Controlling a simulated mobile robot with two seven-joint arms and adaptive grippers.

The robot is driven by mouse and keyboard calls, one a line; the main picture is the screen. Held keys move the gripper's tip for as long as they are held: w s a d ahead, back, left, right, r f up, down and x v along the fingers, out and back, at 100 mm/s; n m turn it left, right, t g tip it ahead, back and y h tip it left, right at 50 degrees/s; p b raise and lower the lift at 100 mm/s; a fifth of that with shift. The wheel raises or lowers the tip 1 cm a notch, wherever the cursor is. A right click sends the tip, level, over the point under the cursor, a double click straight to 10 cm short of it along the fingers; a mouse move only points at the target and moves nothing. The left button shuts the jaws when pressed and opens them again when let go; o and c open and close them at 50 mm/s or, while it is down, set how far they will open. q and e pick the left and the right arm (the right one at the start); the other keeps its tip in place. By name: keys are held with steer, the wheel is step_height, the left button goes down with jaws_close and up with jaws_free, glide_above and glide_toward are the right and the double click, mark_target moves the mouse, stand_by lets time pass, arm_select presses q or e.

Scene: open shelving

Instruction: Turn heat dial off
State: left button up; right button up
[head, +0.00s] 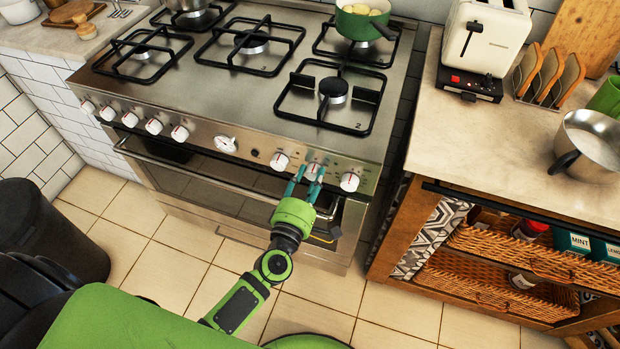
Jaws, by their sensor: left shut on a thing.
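The steel stove (215,110) stands at the centre of the head view. White round dials with red marks line its front panel. My left gripper (304,186) reaches up to the panel from below. Its teal fingers are shut on a heat dial (314,170), the second from the right. The rightmost dial (349,182) and the dial just left of my fingers (279,161) are free. The setting of the held dial is too small to read. My right gripper is not in view.
A green pot (362,22) sits on the back right burner. A wooden counter unit with a toaster (482,38) and a steel pan (592,143) stands at right. An oven handle (180,170) runs below the dials. A dark bin (50,235) stands at left.

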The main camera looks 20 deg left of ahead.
arm_select(q)
steer(key=shift+s+d+f, duration=0.1)
steer(key=shift+d+f, duration=0.05)
steer(key=shift+d, duration=0.1)
steer(key=o, duration=1.1)
steer(key=shift+o, duration=0.2)
steer(key=s, duration=1.2)
steer(key=shift+a, duration=0.25)
steer(key=shift+w, duration=0.1)
